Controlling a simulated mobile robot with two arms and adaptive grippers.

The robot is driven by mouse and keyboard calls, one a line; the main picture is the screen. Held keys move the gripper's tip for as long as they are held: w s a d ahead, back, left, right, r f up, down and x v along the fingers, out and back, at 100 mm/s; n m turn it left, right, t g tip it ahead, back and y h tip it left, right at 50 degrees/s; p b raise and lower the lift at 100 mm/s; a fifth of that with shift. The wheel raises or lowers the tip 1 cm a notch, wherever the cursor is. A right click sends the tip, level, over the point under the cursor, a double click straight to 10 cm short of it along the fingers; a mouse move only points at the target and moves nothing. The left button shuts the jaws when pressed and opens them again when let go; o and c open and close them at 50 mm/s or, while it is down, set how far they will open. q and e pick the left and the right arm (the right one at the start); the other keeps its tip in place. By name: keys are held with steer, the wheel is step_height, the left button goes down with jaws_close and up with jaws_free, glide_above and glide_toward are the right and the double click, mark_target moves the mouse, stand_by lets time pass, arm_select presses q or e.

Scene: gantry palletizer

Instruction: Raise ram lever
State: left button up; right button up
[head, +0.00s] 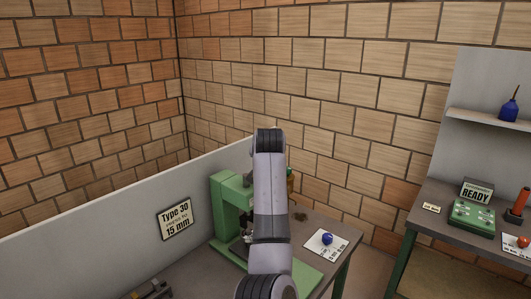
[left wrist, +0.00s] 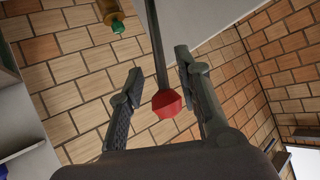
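A green press (head: 228,205) stands on the left bench in the head view, partly hidden behind my grey arm. In the left wrist view, a dark lever rod (left wrist: 158,45) comes in from the top and ends in a red knob (left wrist: 167,103). My left gripper (left wrist: 160,66) is open, with one finger on each side of the rod and knob. I see gaps between the fingers and the knob. The lever and my left gripper cannot be made out in the head view. My right gripper is not in view.
A "Type 30, 15 mm" sign (head: 176,219) is on the grey panel behind the press. A blue ball (head: 327,239) lies on a white card at the bench's right. A second bench at right holds a green box (head: 472,215) and a "READY" sign (head: 477,191).

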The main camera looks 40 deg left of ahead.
arm_select(q)
steer(key=v, duration=0.5)
steer(key=shift+s+d+r, duration=0.2)
steer(key=shift+s, duration=0.1)
